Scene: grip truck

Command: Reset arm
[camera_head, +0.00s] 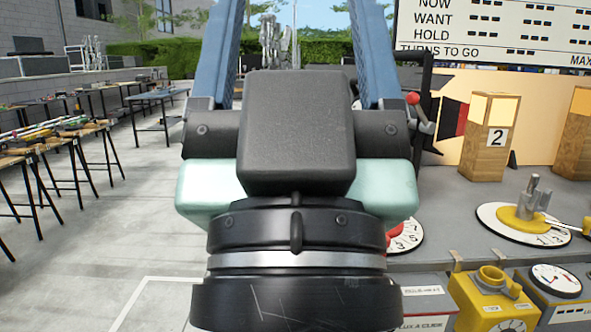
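My own arm fills the middle of the head camera view, from a black round joint with a silver ring at the bottom, past a dark block and pale green parts, to two blue bars that run out of the top edge. I see no gripper fingers, so I cannot say how my gripper stands. My arm hides the middle of the scene behind it.
At right, a grey bench (470,218) carries a wooden block marked 2 (488,137), a numbered dial with a yellow hub (523,223) and a red-tipped lever (418,112). A yellow unit (495,298) sits below. Tables with tools (50,145) stand left; paved floor (110,230) lies clear between.

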